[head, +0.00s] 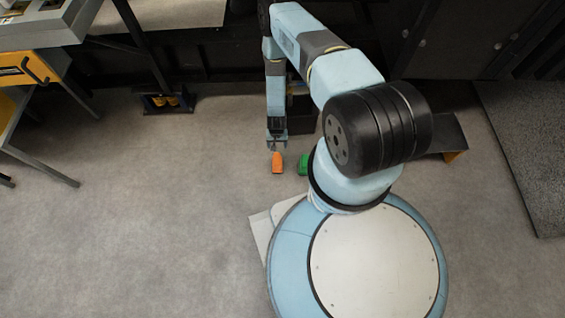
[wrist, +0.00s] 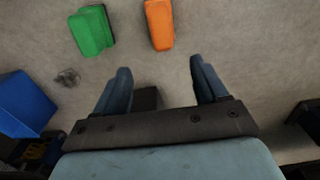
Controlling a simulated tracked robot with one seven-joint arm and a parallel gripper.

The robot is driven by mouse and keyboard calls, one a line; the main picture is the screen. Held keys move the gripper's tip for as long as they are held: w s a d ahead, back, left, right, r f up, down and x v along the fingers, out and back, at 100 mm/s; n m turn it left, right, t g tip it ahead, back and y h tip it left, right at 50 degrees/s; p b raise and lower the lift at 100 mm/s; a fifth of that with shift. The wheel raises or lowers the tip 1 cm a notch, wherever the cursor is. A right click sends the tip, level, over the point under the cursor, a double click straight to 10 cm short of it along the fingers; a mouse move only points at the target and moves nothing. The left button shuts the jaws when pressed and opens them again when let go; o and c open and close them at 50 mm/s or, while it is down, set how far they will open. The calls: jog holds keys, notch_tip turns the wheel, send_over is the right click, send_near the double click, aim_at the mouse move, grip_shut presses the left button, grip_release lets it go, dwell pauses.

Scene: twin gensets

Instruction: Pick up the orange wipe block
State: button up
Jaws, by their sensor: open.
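The orange wipe block (head: 277,162) lies on the grey floor in the head view, just in front of my gripper (head: 277,146). In the wrist view the orange wipe block (wrist: 159,24) is at the top centre, beyond the fingertips and apart from them. My gripper (wrist: 160,78) is open, with two blue-grey fingers spread and nothing between them but floor and a dark patch.
A green block (head: 303,164) lies beside the orange one and shows in the wrist view (wrist: 91,31) to its left. A blue object (wrist: 24,104) is at the wrist view's left edge. A workbench (head: 38,68) stands at left. Open floor (head: 150,200) lies left of my base.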

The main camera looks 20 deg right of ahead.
aim_at(277, 159)
jog(key=f, duration=0.3)
jog(key=s+f, duration=0.1)
jog(key=f, duration=0.6)
jog(key=shift+s+a, duration=0.1)
jog(key=shift+s, duration=0.2)
jog(key=shift+w+a+f, duration=0.1)
jog(key=shift+f, duration=1.25)
jog(key=shift+w+a+f, duration=0.1)
jog(key=shift+f, duration=1.25)
jog(key=shift+c, duration=0.4)
jog(key=c, duration=1.1)
jog(key=shift+r, duration=0.55)
jog(key=shift+c, duration=0.2)
notch_tip(277, 159, up, 2)
jog(key=shift+r, duration=0.2)
jog(key=s+r, duration=0.9)
jog(key=s, duration=0.5)
jog(key=shift+d+r, duration=0.3)
jog(key=shift+d, duration=0.05)
